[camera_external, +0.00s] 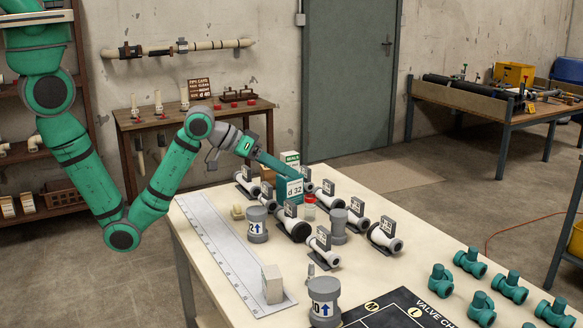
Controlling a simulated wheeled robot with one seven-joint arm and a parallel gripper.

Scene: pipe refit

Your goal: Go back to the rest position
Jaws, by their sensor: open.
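My green and grey arm reaches in from the upper left over the near worktable (220,269). My gripper (284,168) is at the arm's end, over the back of the table. It is close to a teal block marked "d 32" (290,189) and overlaps its top in the picture. I cannot tell whether they touch. The fingertips are small and hard to make out; the jaws are open and I see nothing held between them.
White pipe pieces with tagged clamps (385,236) and grey caps (257,225) stand around the gripper. A long ruler (219,246) runs along the left side. Several teal valves (481,308) and a black valve chart (400,311) are front right. Air above the table's front is clear.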

